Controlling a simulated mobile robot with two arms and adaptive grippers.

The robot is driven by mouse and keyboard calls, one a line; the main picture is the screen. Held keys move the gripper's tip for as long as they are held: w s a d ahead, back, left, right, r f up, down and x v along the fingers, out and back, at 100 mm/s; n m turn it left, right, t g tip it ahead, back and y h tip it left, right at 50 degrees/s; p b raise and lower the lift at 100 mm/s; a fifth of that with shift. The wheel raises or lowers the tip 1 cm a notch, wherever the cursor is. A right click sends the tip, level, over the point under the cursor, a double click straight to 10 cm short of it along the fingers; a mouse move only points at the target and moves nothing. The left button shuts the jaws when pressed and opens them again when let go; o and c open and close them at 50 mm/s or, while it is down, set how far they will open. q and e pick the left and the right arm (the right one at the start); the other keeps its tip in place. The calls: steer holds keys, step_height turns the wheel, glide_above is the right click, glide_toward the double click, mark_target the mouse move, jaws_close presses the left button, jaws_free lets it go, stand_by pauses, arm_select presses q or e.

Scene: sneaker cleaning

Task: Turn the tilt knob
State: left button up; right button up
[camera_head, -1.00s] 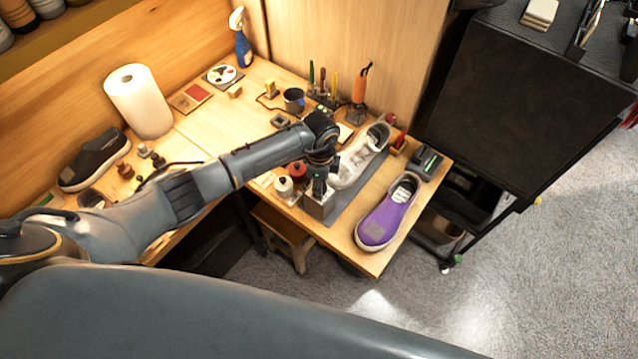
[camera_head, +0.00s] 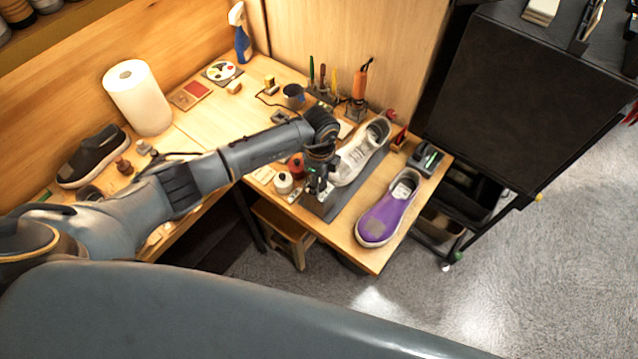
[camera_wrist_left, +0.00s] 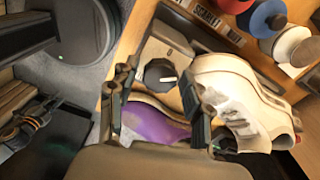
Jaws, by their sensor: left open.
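In the head view my left gripper (camera_head: 319,186) is over the near end of the stand and hides the knob. A white sneaker (camera_head: 357,153) rests on the stand and also shows in the left wrist view (camera_wrist_left: 230,95). My right gripper is out of view.
A purple shoe (camera_head: 388,214) lies right of the stand near the table edge. Small bottles (camera_head: 284,183) stand close left of my gripper. A paper roll (camera_head: 138,98) and a dark shoe (camera_head: 92,157) are farther left. A black cabinet (camera_head: 530,90) stands at right.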

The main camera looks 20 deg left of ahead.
arm_select(q)
steer(key=m+b, duration=0.1)
steer(key=m, duration=0.2)
steer(key=shift+f+m, duration=0.1)
steer(key=shift+m, duration=0.3)
steer(key=shift+m+b, duration=0.4)
steer(key=shift+m, duration=0.5)
steer(key=m+b, duration=0.1)
steer(key=m, duration=0.2)
steer(key=shift+b, duration=0.4)
steer(key=shift+m, duration=0.8)
steer(key=shift+m+b, duration=0.9)
steer(key=shift+m, duration=0.1)
steer(key=m+b, duration=0.1)
steer(key=m, duration=0.1)
steer(key=shift+m, duration=0.3)
steer(key=m+b, duration=0.2)
steer(key=shift+f+m, duration=0.1)
steer(key=shift+m, duration=0.2)
steer(key=shift+m+b, duration=0.6)
steer(key=shift+m, duration=0.4)
steer(key=m+b, duration=0.2)
steer(key=shift+m, duration=0.3)
steer(key=shift+m+b, duration=0.65)
steer(key=shift+m, duration=0.35)
steer(key=shift+r, duration=0.2)
